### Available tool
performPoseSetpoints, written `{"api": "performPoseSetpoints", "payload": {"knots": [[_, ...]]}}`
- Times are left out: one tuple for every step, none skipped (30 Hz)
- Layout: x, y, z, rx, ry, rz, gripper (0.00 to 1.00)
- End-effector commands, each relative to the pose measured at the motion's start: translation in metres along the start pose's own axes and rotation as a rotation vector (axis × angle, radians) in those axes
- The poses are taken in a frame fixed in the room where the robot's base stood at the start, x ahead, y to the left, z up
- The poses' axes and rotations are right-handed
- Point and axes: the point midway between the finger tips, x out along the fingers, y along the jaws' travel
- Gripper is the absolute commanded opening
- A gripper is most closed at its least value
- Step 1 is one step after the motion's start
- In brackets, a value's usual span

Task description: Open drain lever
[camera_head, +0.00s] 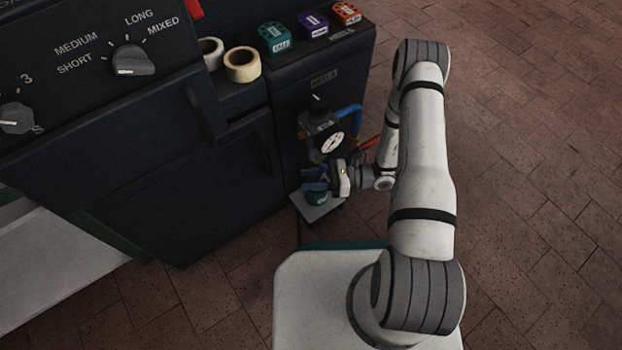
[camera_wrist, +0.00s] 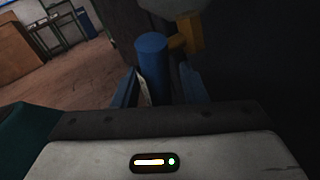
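A filter unit with a round white gauge (camera_head: 332,141) hangs on the front of the dark machine in the head view. My gripper (camera_head: 326,181) is low beside it, just below the gauge, partly hidden by its own body. In the wrist view a blue upright cylinder (camera_wrist: 152,58) joins a brass-coloured piece (camera_wrist: 187,36); it looks like the drain lever's handle. My gripper (camera_wrist: 160,90) has its two blue fingers apart, one on each side of the cylinder's lower part. I cannot tell whether they touch it. The lever is not clear in the head view.
A small plate (camera_head: 318,210) with a teal cup stands low under the unit. A blue hose (camera_head: 349,111) and a red part (camera_head: 370,142) are close to my wrist. Tape rolls (camera_head: 242,65) and coloured boxes (camera_head: 313,24) sit on top. The brick floor at right is clear.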

Motion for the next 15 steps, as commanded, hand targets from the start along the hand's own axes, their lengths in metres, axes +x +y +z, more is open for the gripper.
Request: {"api": "performPoseSetpoints", "payload": {"knots": [[0.0003,0.0,0.0002,0.0,0.0,0.0,0.39],[0.0003,0.0,0.0003,0.0,0.0,0.0,0.39],[0.0002,0.0,0.0004,0.0,0.0,-0.001,0.39],[0.0002,0.0,0.0004,0.0,0.0,0.0,0.39],[0.0002,0.0,0.0004,0.0,0.0,0.0,0.39],[0.0002,0.0,0.0004,0.0,0.0,0.0,0.38],[0.0001,0.0,0.0004,0.0,0.0,0.0,0.35],[0.0001,0.0,0.0003,0.0,0.0,0.0,0.33],[0.0001,0.0,0.0003,0.0,0.0,0.0,0.3],[0.0001,0.0,0.0003,0.0,0.0,0.0,0.27],[0.0001,0.0,0.0003,0.0,0.0,0.0,0.25],[0.0,0.0,0.0002,0.0,0.0,0.0,0.22],[0.0,0.0,0.0002,0.0,0.0,0.0,0.19],[0.0,0.0,0.0002,0.0,0.0,0.0,0.17],[0.0,0.0,0.0002,0.0,0.0,0.0,0.13]]}}
